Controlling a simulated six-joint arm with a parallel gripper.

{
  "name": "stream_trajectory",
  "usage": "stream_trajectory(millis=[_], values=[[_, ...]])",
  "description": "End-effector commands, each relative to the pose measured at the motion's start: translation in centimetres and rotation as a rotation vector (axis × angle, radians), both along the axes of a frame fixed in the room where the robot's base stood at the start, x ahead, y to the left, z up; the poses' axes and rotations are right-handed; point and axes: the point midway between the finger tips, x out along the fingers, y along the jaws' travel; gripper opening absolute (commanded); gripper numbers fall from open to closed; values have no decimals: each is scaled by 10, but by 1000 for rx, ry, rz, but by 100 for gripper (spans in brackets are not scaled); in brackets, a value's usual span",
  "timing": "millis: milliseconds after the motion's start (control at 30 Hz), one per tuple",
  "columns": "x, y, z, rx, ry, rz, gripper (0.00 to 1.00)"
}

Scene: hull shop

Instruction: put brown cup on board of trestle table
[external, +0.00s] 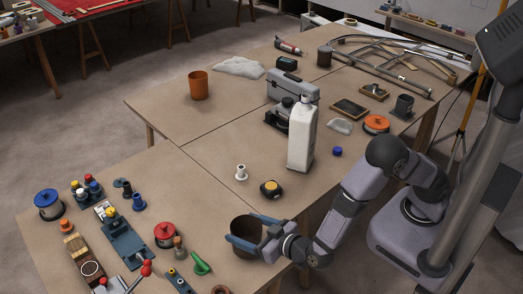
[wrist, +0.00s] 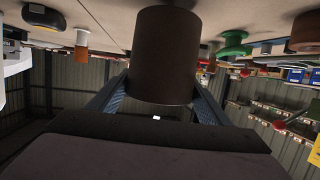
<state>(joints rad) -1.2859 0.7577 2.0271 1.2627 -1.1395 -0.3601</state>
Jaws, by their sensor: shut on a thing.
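The brown cup (external: 245,227) is upright near the front edge of the trestle table, between the blue fingers of my gripper (external: 243,230). In the wrist view the brown cup (wrist: 165,55) fills the upper middle, with one finger on each side. My gripper is shut on it. The wrist view is upside down, with the board at the top. The board (external: 205,155) of the trestle table is light brown. I cannot tell whether the cup's base touches the board or is slightly above it.
A white bottle (external: 301,135), a tape measure (external: 270,188) and a white spool (external: 241,172) stand beyond the cup. An orange cup (external: 199,85) stands farther back. Clear board lies between.

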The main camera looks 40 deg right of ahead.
Motion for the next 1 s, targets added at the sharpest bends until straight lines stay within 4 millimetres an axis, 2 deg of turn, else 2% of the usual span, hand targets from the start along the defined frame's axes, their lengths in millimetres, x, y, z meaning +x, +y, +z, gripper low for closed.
stream_trajectory(millis=[200, 667, 700, 767, 1000], values=[[0, 0, -19, 0, 0, 0, 46], [0, 0, -25, 1, -1, 1, 46], [0, 0, -24, 1, 0, 1, 76], [0, 0, -24, 1, 0, 1, 90], [0, 0, -24, 1, 0, 1, 90]])
